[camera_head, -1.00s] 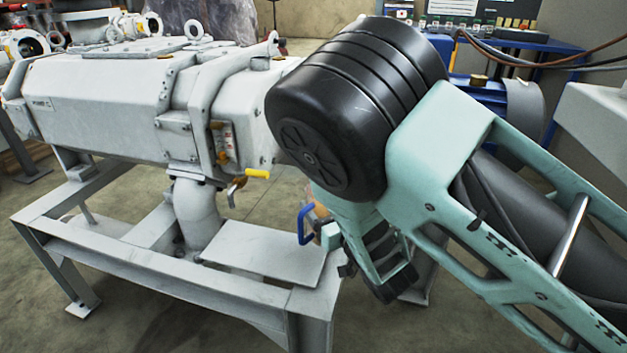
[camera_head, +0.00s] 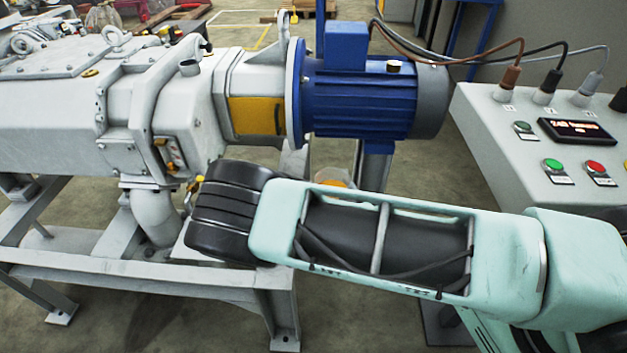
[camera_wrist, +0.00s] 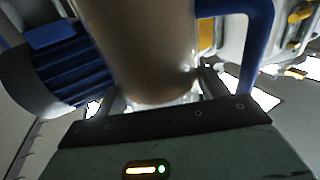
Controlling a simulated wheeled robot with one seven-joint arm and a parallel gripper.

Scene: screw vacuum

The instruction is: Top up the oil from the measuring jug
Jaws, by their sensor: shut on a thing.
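The measuring jug (camera_wrist: 145,50) fills the middle of the wrist view, with brownish contents and a blue handle (camera_wrist: 258,45) on its right. My gripper (camera_wrist: 160,98) is shut on the jug's body, one finger on each side. In the head view my arm hides the gripper and most of the jug; only a small orange-brown part (camera_head: 335,183) shows above the arm. The grey pump (camera_head: 60,100) stands at the left, with a short upright pipe stub (camera_head: 190,66) on top and a sight glass (camera_head: 170,153) on its side.
A blue motor (camera_head: 355,100) is joined to the pump's right end, just behind my arm. The pump rests on a grey steel frame (camera_head: 150,287). A control box (camera_head: 520,150) with buttons and cables stands at the right. Open floor lies in front of the frame.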

